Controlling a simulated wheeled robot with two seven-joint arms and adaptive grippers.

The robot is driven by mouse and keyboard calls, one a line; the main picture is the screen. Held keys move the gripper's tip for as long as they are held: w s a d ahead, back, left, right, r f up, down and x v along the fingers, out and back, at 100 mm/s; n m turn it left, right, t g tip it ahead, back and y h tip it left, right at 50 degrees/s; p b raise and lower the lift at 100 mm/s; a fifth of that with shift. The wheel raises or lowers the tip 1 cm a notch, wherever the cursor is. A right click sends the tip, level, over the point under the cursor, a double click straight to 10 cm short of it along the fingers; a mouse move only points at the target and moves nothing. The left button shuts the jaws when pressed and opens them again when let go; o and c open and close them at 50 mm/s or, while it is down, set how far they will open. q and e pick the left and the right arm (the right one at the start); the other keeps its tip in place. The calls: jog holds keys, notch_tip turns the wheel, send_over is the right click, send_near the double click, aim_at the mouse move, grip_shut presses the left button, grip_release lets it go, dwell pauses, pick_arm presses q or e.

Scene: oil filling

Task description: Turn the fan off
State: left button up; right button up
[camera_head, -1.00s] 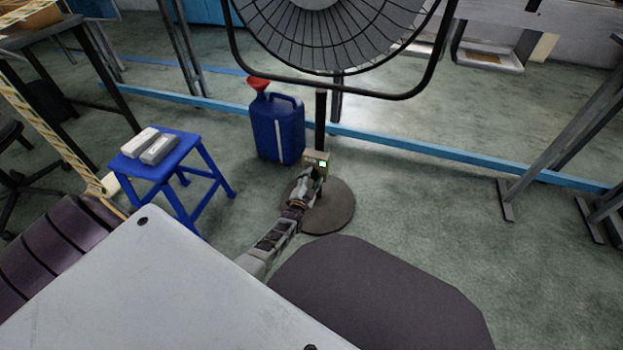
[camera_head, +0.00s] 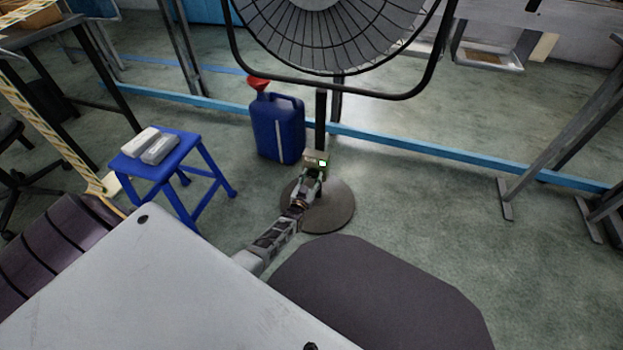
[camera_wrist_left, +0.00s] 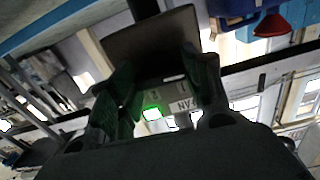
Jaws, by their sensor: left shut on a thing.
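The fan (camera_head: 335,35) stands at the top middle of the head view, with a thin black pole and a round dark base (camera_head: 338,212). A small control box (camera_head: 313,158) with a lit screen sits low on the pole. My left gripper (camera_head: 314,178) is at this box, shut on part of it. In the left wrist view, the dark green fingers of the left gripper (camera_wrist_left: 160,78) stand on either side of the box (camera_wrist_left: 172,104), which shows a green light and markings. The exact part between the fingertips is hard to make out. My right gripper is out of view.
A blue jerrycan (camera_head: 278,128) with a red funnel (camera_head: 258,84) stands just left of the pole. A blue stool (camera_head: 178,160) bearing two pale blocks is further left. Metal table legs (camera_head: 505,200) stand at the right. The floor right of the fan base is clear.

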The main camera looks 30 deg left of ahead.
pick_arm(q)
jog(key=shift+n, duration=0.4)
jog(key=o, duration=1)
jog(key=shift+s, duration=0.2)
jog(key=shift+v, duration=5.8)
jog(key=shift+f, duration=0.1)
jog(key=shift+d, duration=0.1)
